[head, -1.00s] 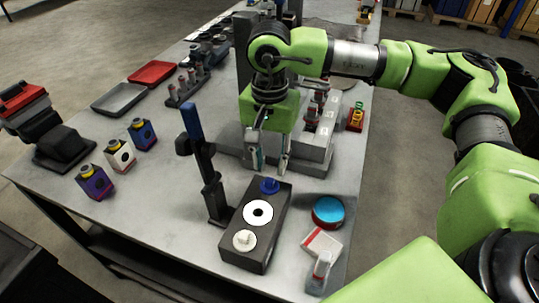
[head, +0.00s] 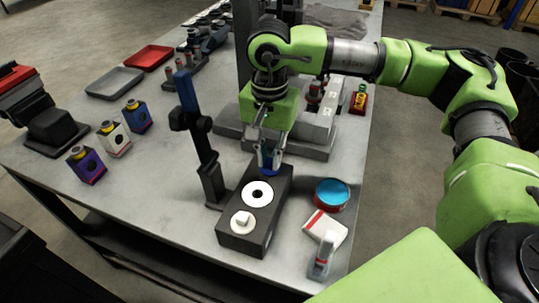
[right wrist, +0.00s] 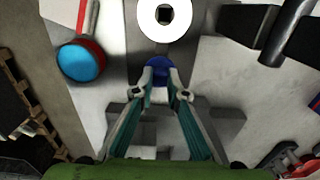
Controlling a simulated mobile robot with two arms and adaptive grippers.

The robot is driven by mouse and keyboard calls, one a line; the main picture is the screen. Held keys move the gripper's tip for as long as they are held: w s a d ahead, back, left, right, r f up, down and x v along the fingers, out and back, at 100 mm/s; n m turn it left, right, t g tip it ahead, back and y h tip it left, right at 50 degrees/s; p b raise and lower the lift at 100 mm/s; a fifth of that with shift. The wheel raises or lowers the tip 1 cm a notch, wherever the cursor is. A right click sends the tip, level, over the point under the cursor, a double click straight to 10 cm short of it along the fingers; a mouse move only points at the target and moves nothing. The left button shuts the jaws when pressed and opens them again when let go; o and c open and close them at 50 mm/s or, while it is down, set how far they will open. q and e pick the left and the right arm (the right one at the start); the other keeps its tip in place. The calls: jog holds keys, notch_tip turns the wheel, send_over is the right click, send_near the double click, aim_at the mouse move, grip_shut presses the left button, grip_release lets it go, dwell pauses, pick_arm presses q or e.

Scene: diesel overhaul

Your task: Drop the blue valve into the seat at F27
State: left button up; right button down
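The blue valve (head: 269,168) shows as a blue round top at the far end of a black block (head: 238,237). My right gripper (head: 267,158) points down over it, its fingers drawn in on both sides of the blue top. In the right wrist view the blue valve (right wrist: 160,76) shows between the fingertips (right wrist: 160,85), which look shut on it. Whether it is clear of the block cannot be told. A grey stepped block with small pale labels (head: 322,122) stands behind the gripper; I cannot read F27 on it. My left gripper is not in view.
A white ring (head: 257,193) and white knob (head: 242,221) top the black block. A dark post with a blue top (head: 187,100) stands left.

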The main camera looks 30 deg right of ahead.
jog(key=shift+r, duration=0.1)
jog(key=shift+r+p, duration=1.45)
jog(key=shift+r, duration=1.45)
jog(key=shift+w, duration=0.1)
